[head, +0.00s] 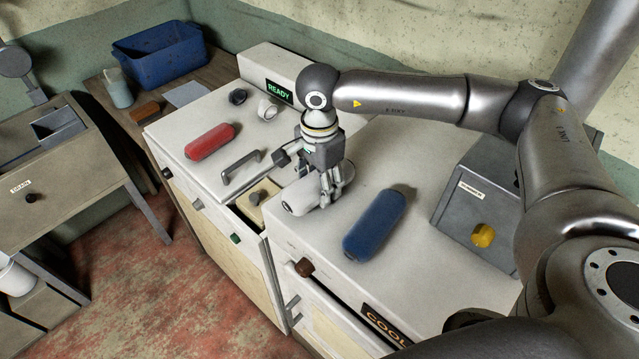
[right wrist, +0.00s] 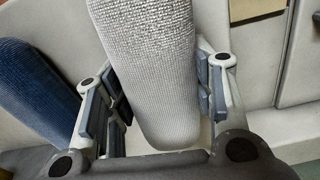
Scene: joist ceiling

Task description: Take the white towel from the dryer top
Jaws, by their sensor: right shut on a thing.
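The rolled white towel (head: 305,194) lies at the front left of the dryer top (head: 290,232), partly hidden by my right gripper (head: 328,188). In the right wrist view the towel (right wrist: 150,60) runs lengthwise between the finger pads of my right gripper (right wrist: 158,95), which is shut on it. I cannot tell whether the towel is clear of the surface. My left gripper is not in view.
A rolled blue towel (head: 374,224) lies close by, right of the white one. A rolled red towel (head: 210,142) lies on the left machine, near a raised handle (head: 241,168). A grey box with a yellow knob (head: 478,200) stands at the right.

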